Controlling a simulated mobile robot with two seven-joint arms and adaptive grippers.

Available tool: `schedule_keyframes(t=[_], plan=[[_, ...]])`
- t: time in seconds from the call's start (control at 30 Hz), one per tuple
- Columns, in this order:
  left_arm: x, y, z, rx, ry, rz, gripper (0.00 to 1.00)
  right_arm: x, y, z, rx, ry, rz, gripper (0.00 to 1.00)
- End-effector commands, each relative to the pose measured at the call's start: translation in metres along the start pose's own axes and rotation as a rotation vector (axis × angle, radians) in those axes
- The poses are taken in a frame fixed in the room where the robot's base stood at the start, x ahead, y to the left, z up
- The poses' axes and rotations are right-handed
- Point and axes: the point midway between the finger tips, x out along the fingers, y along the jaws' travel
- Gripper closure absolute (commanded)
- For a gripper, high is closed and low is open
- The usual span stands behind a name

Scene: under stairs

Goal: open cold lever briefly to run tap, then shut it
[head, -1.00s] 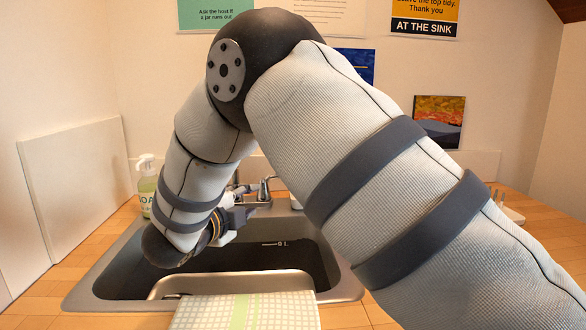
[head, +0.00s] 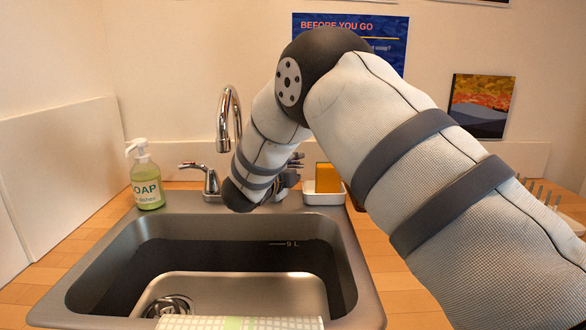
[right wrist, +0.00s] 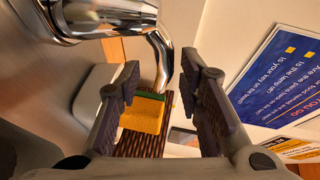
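The chrome tap spout (head: 229,118) arches up behind the sink (head: 80,262); no water shows running from it. A chrome lever (head: 197,168) stands left of the spout. My right gripper (head: 296,166) is to the right of the spout, at the back rim, partly hidden by its own arm. The right wrist view shows its fingers open (right wrist: 170,98), with a chrome lever (right wrist: 163,60) reaching into the gap between them. I cannot tell whether they touch it. The base of this lever is hidden by my arm in the head view. My left gripper is out of view.
A soap bottle (head: 147,180) stands at the back left. A white holder (head: 323,197) with a yellow sponge (head: 327,177) is close to the right gripper. A cloth (head: 240,323) lies at the sink's front edge. A dish rack (head: 548,200) is at the right.

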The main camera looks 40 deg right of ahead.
Motion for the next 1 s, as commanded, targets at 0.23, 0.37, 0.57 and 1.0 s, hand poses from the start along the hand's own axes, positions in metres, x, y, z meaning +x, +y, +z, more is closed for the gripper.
schedule_keyframes(t=[0.23,0.37,0.57,1.0], plan=[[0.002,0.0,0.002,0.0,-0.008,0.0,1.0,0.016,0.0,0.0,0.0,0.0,0.0,0.67],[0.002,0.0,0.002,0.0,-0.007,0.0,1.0,0.015,-0.001,0.0,0.001,0.0,-0.001,0.67],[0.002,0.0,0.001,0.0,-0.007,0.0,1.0,0.015,-0.001,0.0,0.001,0.0,-0.001,1.0],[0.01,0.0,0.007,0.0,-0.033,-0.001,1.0,0.021,0.001,0.004,0.001,0.015,0.002,1.0]])
